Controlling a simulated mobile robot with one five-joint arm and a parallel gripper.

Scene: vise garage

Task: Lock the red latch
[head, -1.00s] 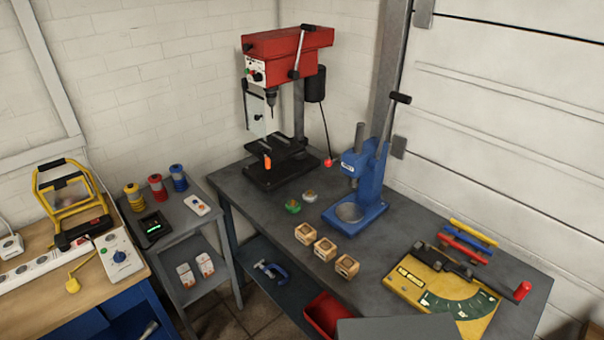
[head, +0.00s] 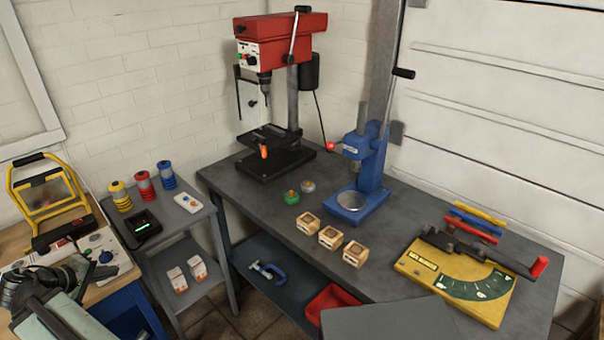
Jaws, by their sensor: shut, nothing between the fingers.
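I cannot make out a clear red latch in the head view. Red parts that show are a red grip (head: 540,266) on the lever of the yellow bench tool (head: 420,270), a red bar (head: 471,230) behind that tool, and a red ball knob (head: 330,147) near the blue press. My gripper (head: 84,268) is at the lower left, by the white switch box, far from these parts. It is shut and holds nothing. Its fingertips are hard to make out against the dark arm.
A red drill press (head: 280,40) and a blue press (head: 363,175) stand on the grey workbench (head: 270,205). Three wooden blocks (head: 330,237) sit at its front. A small side table (head: 185,222) holds coloured spools. A grey surface (head: 390,322) blocks the lower middle.

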